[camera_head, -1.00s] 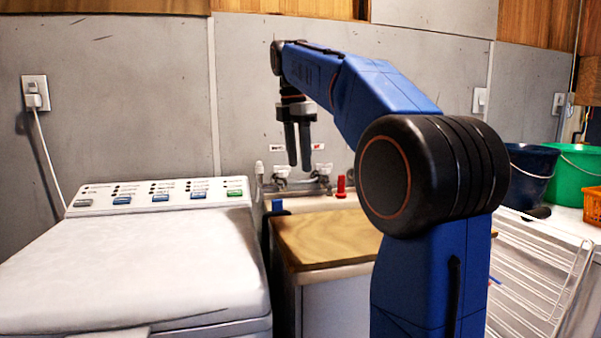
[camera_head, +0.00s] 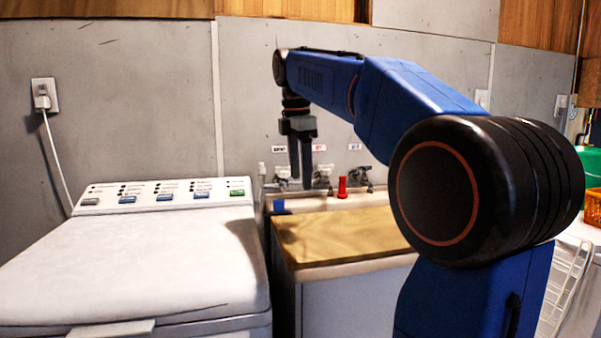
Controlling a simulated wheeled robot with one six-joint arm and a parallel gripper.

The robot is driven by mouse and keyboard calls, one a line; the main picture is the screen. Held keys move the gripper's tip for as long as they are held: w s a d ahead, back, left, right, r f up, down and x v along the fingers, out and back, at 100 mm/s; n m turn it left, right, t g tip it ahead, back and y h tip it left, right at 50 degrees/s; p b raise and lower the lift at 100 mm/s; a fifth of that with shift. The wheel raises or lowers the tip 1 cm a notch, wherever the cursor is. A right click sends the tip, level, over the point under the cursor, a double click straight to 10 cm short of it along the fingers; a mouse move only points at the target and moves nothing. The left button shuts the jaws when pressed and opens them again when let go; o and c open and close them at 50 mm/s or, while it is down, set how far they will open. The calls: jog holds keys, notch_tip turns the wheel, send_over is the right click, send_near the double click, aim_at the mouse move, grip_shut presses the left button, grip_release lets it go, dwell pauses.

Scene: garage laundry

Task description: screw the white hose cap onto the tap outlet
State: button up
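Taps (camera_head: 322,174) stand in a row against the back wall behind the sink, under small labels. My gripper (camera_head: 301,176) points down in front of the left and middle taps and partly covers them. Its two dark fingers show with only a narrow gap from this angle. I cannot tell whether they are open or shut, or whether anything is between them. I cannot pick out the white hose cap with certainty. A small pale upright piece (camera_head: 262,171) at the left end of the sink is too small to identify.
A white washing machine (camera_head: 130,260) fills the left. A wooden board (camera_head: 345,237) covers the counter before the sink. A red object (camera_head: 342,187) stands by the sink's front edge. A green tub (camera_head: 592,165) and an orange basket (camera_head: 593,203) are at the right.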

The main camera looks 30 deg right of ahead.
jog(key=n, duration=0.5)
jog(key=n+y, duration=0.1)
jog(key=n, duration=0.5)
jog(key=shift+t, duration=0.3)
jog(key=shift+w, duration=0.15)
dwell(0.4)
jog(key=w+d+f, duration=0.1)
jog(key=w, duration=1)
jog(key=w+f, duration=0.1)
jog(key=w, duration=1.1)
jog(key=shift+w+d+f, duration=0.25)
jog(key=shift+d, duration=0.1)
dwell(4.8)
